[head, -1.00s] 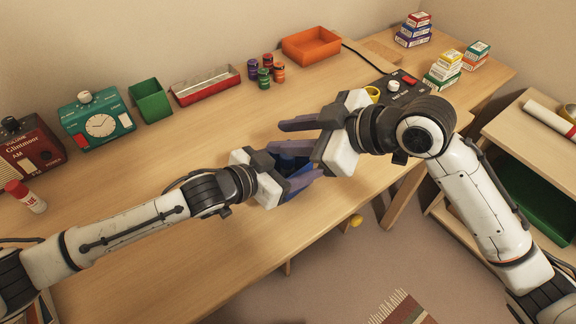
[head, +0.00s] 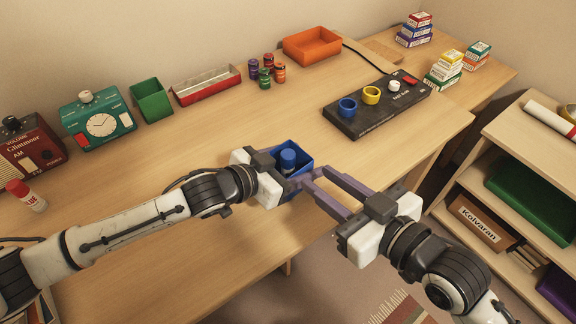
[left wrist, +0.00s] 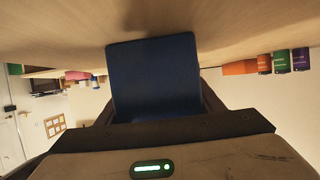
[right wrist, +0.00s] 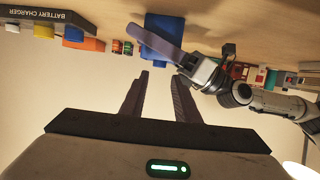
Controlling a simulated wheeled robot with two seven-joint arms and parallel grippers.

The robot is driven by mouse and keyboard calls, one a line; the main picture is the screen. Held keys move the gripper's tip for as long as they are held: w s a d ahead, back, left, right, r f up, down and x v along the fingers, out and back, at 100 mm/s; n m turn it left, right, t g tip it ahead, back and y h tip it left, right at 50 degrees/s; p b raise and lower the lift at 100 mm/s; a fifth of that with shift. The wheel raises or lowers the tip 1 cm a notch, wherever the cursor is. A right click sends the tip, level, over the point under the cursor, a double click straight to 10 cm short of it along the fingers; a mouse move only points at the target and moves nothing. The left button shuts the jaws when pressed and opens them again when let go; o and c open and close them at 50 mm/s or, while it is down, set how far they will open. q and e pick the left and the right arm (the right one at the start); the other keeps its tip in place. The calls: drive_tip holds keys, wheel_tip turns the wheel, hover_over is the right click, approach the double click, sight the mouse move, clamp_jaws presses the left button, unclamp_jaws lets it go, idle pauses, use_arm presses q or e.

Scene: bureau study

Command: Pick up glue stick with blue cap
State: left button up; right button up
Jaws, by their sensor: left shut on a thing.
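A small blue box (head: 300,155) stands near the desk's front edge. A blue-capped cylinder (head: 288,158), which looks like the glue stick, is upright inside it; its lower body is hidden. My left gripper (head: 284,178) is shut on the blue box at its near left side. The box (left wrist: 155,75) fills the space between the fingers in the left wrist view. My right gripper (head: 317,178) is open and empty, its fingers pointing at the box from the lower right. In the right wrist view, the box (right wrist: 165,30) is beyond the open fingers.
A black battery charger (head: 377,105) is right of the box. Trays and small jars line the back. The middle desk is clear.

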sight(292, 157)
drive_tip(key=x, duration=0.9)
drive_tip(key=shift+w+a, duration=0.15)
drive_tip(key=shift+w, duration=0.25)
drive_tip(key=c, duration=0.7)
drive_tip(key=shift+r, duration=0.1)
wheel_tip(292, 157, up, 10)
use_arm(q)
drive_tip(key=o, duration=1.2)
